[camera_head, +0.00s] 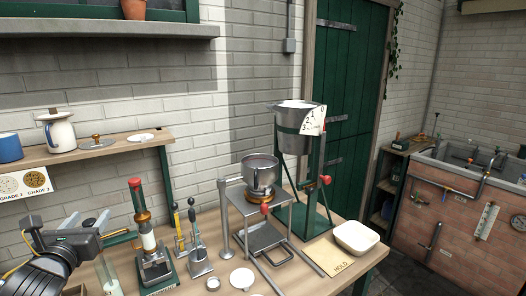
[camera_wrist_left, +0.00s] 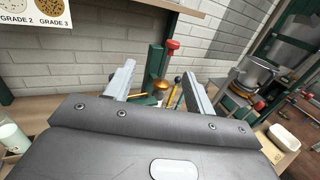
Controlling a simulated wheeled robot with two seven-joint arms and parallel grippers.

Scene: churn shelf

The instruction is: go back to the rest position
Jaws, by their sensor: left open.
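My left gripper (camera_head: 92,222) is at the lower left of the head view, above the left end of the wooden workbench (camera_head: 330,239). Its two fingers are apart and nothing shows between them. In the left wrist view the fingers of the left gripper (camera_wrist_left: 158,88) point toward a red-topped press (camera_wrist_left: 166,62), which stands beyond them. In the head view this press (camera_head: 147,240) stands just right of the gripper. My right gripper is in neither view.
A steel pot (camera_head: 260,176) sits on a metal stand at mid-bench. A bucket (camera_head: 294,133) with a dial stands behind it. A white tub (camera_head: 356,238) is by a HOLD board (camera_head: 330,256). A wall shelf (camera_head: 95,150) holds a jug (camera_head: 60,132). A brick sink (camera_head: 455,215) is far right.

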